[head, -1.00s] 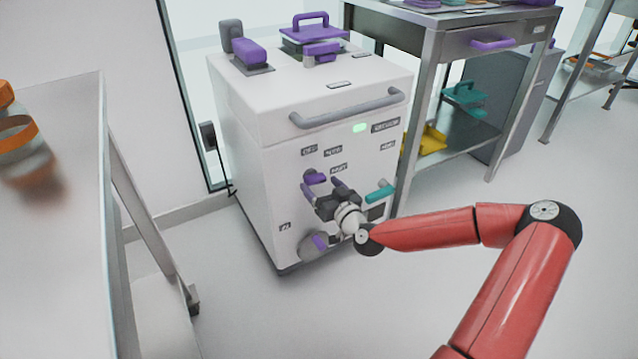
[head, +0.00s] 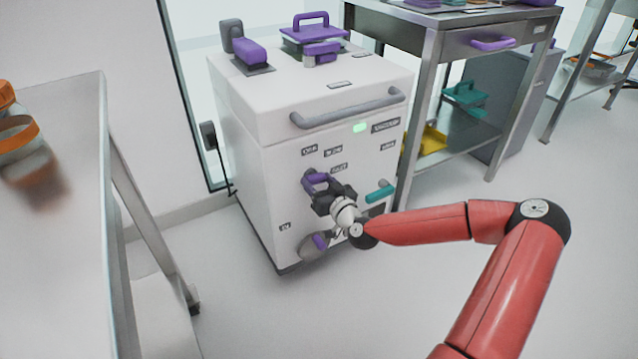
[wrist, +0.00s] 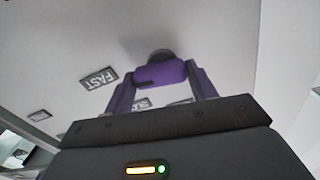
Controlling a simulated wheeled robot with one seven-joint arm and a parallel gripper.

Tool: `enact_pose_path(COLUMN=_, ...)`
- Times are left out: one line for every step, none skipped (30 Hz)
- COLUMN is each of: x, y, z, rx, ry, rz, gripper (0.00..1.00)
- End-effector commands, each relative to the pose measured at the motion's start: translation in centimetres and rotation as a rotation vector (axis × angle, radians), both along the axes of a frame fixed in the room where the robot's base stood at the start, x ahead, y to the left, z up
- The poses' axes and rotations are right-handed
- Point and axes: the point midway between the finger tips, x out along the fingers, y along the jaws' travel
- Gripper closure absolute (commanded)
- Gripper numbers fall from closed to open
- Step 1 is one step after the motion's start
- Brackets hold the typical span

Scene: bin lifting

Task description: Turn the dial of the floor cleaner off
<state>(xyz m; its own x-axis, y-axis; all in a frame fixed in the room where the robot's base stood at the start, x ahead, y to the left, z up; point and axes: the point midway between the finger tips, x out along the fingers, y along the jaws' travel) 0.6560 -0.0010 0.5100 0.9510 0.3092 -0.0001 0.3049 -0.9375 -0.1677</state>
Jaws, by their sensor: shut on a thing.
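The floor cleaner is a white cabinet-like machine (head: 255,110) with a row of small labels and controls on its front. Its purple dial (wrist: 160,73) sits on a dark round base in the wrist view, near the labels FAST (wrist: 98,78) and SLOW. My gripper (head: 318,183) is at the front panel, with its purple fingers shut on the dial from both sides. In the head view the fingers and gripper body partly hide the dial. I cannot tell which label the dial points to.
A second purple knob on a grey disc (head: 312,246) sits below my gripper. A teal handle (head: 380,191) sticks out to the right. A green light (head: 360,128) is lit. A metal table (head: 425,60) stands to the right, a white bench (head: 60,130) to the left.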

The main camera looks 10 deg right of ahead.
Motion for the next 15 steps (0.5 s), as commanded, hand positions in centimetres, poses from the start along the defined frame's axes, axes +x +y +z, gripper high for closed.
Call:
enact_pose_path(x=-0.01, y=0.0, z=-0.05, rx=-0.008, ry=-0.002, rz=0.0, gripper=0.66)
enact_pose_path(x=0.0, y=0.01, z=-0.06, rx=-0.014, ry=-0.005, rz=0.0, gripper=0.66)
enact_pose_path(x=0.0, y=0.01, z=-0.07, rx=-0.025, ry=-0.008, rz=0.0, gripper=0.66)
enact_pose_path(x=0.0, y=0.01, z=-0.06, rx=-0.034, ry=-0.012, rz=0.0, gripper=0.66)
enact_pose_path(x=0.0, y=-0.01, z=-0.07, rx=-0.045, ry=-0.016, rz=0.0, gripper=0.66)
enact_pose_path(x=-0.01, y=-0.01, z=-0.13, rx=-0.063, ry=-0.02, rz=0.0, gripper=0.66)
enact_pose_path(x=-0.01, y=0.0, z=-0.13, rx=-0.079, ry=-0.026, rz=0.0, gripper=0.66)
enact_pose_path(x=-0.01, y=0.03, z=-0.16, rx=-0.095, ry=-0.031, rz=0.001, gripper=0.66)
enact_pose_path(x=-0.01, y=0.06, z=-0.14, rx=-0.121, ry=-0.039, rz=0.001, gripper=0.66)
enact_pose_path(x=-0.02, y=0.05, z=-0.18, rx=-0.141, ry=-0.046, rz=0.001, gripper=0.66)
enact_pose_path(x=-0.01, y=0.04, z=-0.19, rx=-0.162, ry=-0.054, rz=0.001, gripper=0.66)
enact_pose_path(x=-0.01, y=0.07, z=-0.2, rx=-0.193, ry=-0.064, rz=0.001, gripper=0.66)
enact_pose_path(x=-0.02, y=0.1, z=-0.24, rx=-0.218, ry=-0.071, rz=0.002, gripper=0.66)
enact_pose_path(x=-0.02, y=0.11, z=-0.23, rx=-0.242, ry=-0.08, rz=0.002, gripper=0.66)
enact_pose_path(x=-0.03, y=0.08, z=-0.27, rx=-0.277, ry=-0.091, rz=0.001, gripper=0.66)
